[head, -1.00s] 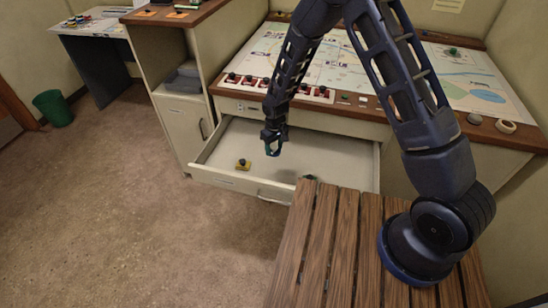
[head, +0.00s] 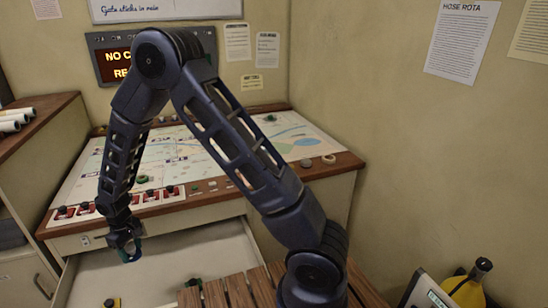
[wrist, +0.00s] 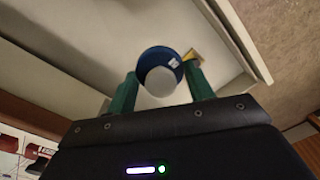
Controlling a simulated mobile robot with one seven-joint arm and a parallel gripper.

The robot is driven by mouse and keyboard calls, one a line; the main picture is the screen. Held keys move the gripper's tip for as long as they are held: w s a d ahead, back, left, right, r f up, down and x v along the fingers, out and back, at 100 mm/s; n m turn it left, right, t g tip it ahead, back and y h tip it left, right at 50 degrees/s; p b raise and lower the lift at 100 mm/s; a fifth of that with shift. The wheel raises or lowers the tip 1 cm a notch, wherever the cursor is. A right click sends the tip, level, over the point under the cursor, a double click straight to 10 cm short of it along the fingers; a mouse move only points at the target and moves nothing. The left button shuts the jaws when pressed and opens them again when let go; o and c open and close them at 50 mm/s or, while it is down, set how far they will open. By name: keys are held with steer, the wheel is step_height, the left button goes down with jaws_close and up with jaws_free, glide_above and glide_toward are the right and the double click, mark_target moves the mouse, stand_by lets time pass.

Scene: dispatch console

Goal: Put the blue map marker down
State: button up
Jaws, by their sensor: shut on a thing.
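The blue map marker (wrist: 158,62) shows in the wrist view as a round blue body with a pale round end, between the two green fingers. My gripper (head: 131,253) is shut on it and hangs over the open drawer (head: 166,262) of the map console. The wrist view shows pale drawer surfaces behind the marker. In the head view the marker is too small and covered to make out clearly.
A yellow piece with a dark knob (head: 112,302) lies in the drawer, and a dark green piece (head: 193,283) shows near the slatted wooden top (head: 235,290). Red-based pieces (head: 88,209) line the console's front edge. The map (head: 170,150) has bare areas.

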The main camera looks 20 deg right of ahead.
step_height(320, 180, up, 28)
steer(key=w+d+r+m, duration=0.1)
steer(key=w+d+m, duration=0.3)
steer(key=w+d, duration=1.15)
steer(key=w+d+r+m, duration=0.1)
steer(key=w+d+m, duration=0.3)
steer(key=w+d, duration=1.15)
steer(key=m, duration=0.8)
glide_above(287, 152)
steer(key=shift+t, duration=0.3)
step_height(287, 152, down, 22)
steer(key=shift+d+r, duration=0.1)
steer(key=shift+r, duration=0.15)
steer(key=shift+f, duration=2.5)
steer(key=shift+f, duration=0.1)
